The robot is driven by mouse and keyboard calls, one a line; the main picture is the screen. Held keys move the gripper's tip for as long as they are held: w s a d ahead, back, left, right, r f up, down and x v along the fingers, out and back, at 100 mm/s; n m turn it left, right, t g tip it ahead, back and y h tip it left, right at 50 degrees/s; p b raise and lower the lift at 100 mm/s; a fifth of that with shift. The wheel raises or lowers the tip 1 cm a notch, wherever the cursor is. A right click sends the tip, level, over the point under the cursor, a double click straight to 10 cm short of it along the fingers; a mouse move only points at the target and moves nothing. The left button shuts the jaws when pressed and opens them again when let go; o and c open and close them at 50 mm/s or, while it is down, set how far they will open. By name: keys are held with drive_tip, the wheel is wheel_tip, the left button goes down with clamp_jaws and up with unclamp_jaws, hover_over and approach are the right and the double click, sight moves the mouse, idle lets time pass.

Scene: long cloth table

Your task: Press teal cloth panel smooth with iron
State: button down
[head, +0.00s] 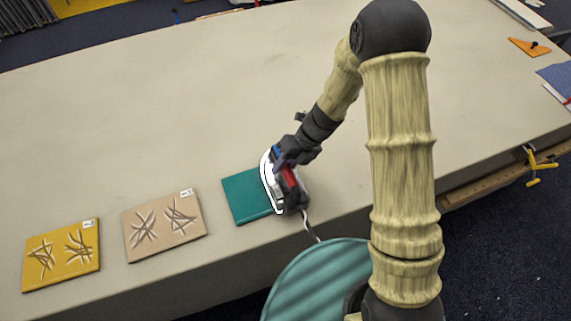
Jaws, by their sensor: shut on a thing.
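The teal cloth panel (243,197) lies flat near the front edge of the table. Its visible left part looks smooth, with no crease marks; its right part is hidden under the iron. The iron (268,182), with a white-edged sole and a red handle, rests on or just above the panel's right side; I cannot tell if it touches. My gripper (284,164) is shut on the iron's handle. A pale cord runs from the iron over the table's front edge.
A beige panel (150,248) and a yellow panel (85,272), both with dark crease marks and white tags, lie to the left on the long table (170,90). An orange triangular tool (522,47) lies far right. The table behind the panels is clear.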

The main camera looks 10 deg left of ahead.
drive_tip(key=shift+s+f, duration=0.1)
wheel_tip(320, 180, up, 5)
drive_tip(key=p, duration=0.4)
drive_tip(key=shift+f, duration=0.2)
drive_tip(key=shift+r+p, duration=1.25)
drive_tip(key=shift+r, duration=0.1)
drive_tip(key=shift+a, duration=0.1)
wheel_tip(320, 180, up, 6)
drive_tip(key=p, duration=0.5)
drive_tip(key=shift+w+f, duration=0.1)
drive_tip(key=shift+w, duration=0.2)
